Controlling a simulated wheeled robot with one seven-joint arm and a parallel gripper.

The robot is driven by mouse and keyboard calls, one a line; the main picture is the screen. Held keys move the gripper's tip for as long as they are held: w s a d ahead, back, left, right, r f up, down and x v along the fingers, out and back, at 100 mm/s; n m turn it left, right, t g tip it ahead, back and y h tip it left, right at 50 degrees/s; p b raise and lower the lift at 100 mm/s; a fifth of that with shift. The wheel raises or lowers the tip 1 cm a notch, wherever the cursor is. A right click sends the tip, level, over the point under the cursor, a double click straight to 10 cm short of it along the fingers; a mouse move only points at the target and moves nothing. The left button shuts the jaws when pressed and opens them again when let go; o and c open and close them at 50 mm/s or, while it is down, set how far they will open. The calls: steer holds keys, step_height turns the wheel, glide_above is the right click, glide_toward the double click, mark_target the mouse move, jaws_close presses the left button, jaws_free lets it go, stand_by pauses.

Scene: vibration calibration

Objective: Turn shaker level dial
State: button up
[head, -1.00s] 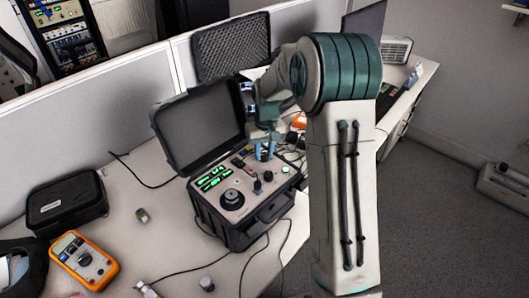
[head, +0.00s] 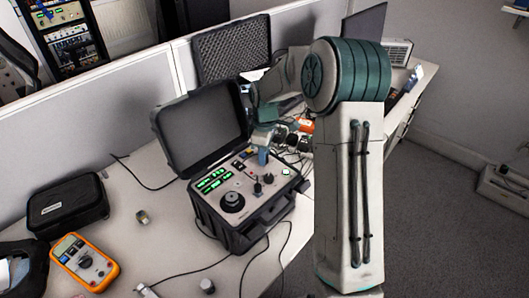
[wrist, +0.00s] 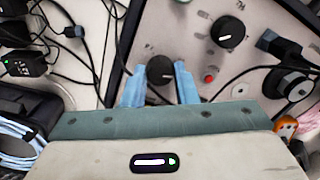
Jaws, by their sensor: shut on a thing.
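The shaker unit is an open black case (head: 231,239) on the desk, with a light control panel bearing green displays (head: 211,182), a large black dial (head: 232,201) and smaller knobs. My gripper (head: 262,157) is down at the rear part of the panel in the head view. In the wrist view, my gripper's (wrist: 160,85) two blue fingers stand on either side of a black knob with a white pointer line (wrist: 160,70), shut on it. A second black knob (wrist: 226,33) and a red button (wrist: 209,77) are close by on the panel.
Black plugs and cables (wrist: 285,50) stand near the fingers. The raised case lid (head: 203,130) is behind the panel. An orange multimeter (head: 85,260) and a black pouch (head: 67,204) lie at left. Loose cables cross the desk, which is mostly clear left of the case.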

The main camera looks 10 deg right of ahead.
steer(key=n+p, duration=0.1)
steer(key=n, duration=0.3)
steer(key=shift+w+r+n, duration=0.1)
steer(key=shift+r+n, duration=0.05)
steer(key=shift+n, duration=0.55)
steer(key=o, duration=1)
steer(key=r, duration=1.3)
steer(key=shift+w+r+b, duration=0.3)
steer(key=shift+r+b, duration=0.05)
